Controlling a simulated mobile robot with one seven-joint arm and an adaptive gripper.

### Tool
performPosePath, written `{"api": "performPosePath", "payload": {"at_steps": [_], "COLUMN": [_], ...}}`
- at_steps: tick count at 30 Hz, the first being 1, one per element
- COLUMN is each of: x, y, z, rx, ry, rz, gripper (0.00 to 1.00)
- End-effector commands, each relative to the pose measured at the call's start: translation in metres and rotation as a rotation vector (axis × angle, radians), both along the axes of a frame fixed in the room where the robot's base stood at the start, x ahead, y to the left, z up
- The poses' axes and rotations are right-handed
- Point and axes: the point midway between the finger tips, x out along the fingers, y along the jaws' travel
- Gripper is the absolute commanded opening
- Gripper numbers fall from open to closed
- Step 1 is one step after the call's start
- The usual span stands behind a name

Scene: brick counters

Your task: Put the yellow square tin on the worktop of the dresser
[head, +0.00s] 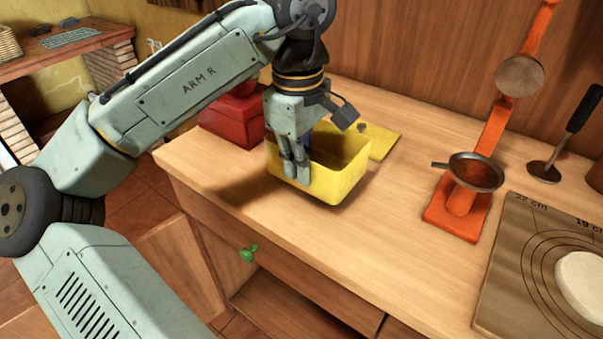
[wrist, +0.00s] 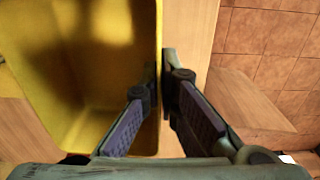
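The yellow square tin (head: 345,178) is open-topped and upright over the left end of the dresser's wooden worktop (head: 400,235). I cannot tell whether its base touches the worktop; a dark shadow lies to its left. My gripper (head: 298,172) points down at the tin's left side. In the wrist view the tin (wrist: 75,60) fills the left. There my gripper (wrist: 166,85) has one finger inside the tin and one outside, closed on its wall. The inside finger is partly hidden in the head view.
A red box (head: 232,122) stands close behind and left of the tin. A flat yellow piece (head: 382,140) lies behind it. An orange stand with a pan (head: 462,205) and a patterned board (head: 525,270) are to the right. The front middle worktop is clear.

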Motion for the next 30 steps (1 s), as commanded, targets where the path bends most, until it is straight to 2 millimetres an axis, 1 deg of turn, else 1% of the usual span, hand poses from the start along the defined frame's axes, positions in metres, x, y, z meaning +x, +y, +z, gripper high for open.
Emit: {"api": "performPosePath", "payload": {"at_steps": [5,12,23,30], "x": [0.005,0.004,0.004,0.004], "y": [-0.003,-0.003,-0.003,-0.003], "z": [-0.005,-0.034,-0.040,-0.040], "rx": [0.001,0.001,0.000,0.001], "ry": [0.000,0.000,0.000,0.000], "rz": [0.001,0.001,0.001,0.001], "gripper": [0.00,0.00,0.00,0.16]}}
